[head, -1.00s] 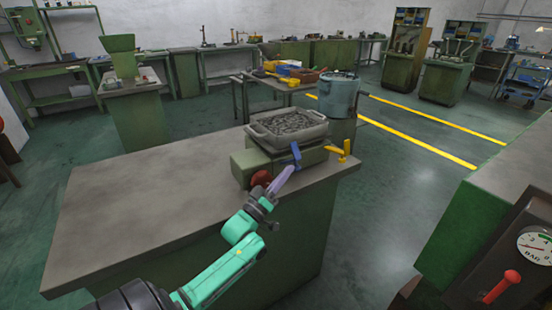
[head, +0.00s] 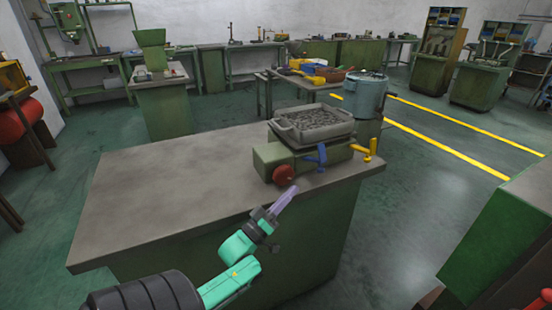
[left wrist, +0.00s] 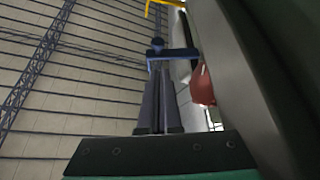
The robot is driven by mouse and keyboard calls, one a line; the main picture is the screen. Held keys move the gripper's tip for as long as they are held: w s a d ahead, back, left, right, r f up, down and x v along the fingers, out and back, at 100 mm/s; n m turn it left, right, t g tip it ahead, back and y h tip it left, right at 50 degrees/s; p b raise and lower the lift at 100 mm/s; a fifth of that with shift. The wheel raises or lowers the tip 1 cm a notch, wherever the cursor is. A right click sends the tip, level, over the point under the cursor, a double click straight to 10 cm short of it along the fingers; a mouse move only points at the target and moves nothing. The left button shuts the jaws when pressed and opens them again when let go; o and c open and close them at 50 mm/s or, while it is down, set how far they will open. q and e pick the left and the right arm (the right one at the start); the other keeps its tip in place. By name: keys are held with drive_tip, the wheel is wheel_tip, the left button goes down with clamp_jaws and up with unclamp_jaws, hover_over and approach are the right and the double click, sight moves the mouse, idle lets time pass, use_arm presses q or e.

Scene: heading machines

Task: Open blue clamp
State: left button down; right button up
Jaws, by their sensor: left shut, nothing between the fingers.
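The blue clamp (head: 321,156) sits on the front of the green machine body under the metal tray, at the table's edge. It also shows in the left wrist view (left wrist: 173,53), just beyond my fingertips. My left gripper (head: 293,189) is shut and empty, with its fingers side by side. In the head view it is in front of the table, below and left of the clamp, with a visible gap between them. In the left wrist view the fingers (left wrist: 158,68) point at the clamp's bar; whether they touch it is unclear there. My right gripper is not in view.
A red knob (head: 284,174) is close to the fingers, left of the clamp; a yellow clamp (head: 369,149) is to its right. The tray (head: 313,127) holds many small parts. The table top (head: 170,190) is bare to the left. A blue-grey drum (head: 366,97) stands behind.

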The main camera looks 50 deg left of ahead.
use_arm(q)
drive_tip(key=v, duration=0.6)
drive_tip(key=shift+s+b, duration=0.2)
drive_tip(key=shift+b, duration=0.1)
drive_tip(key=shift+f, duration=0.1)
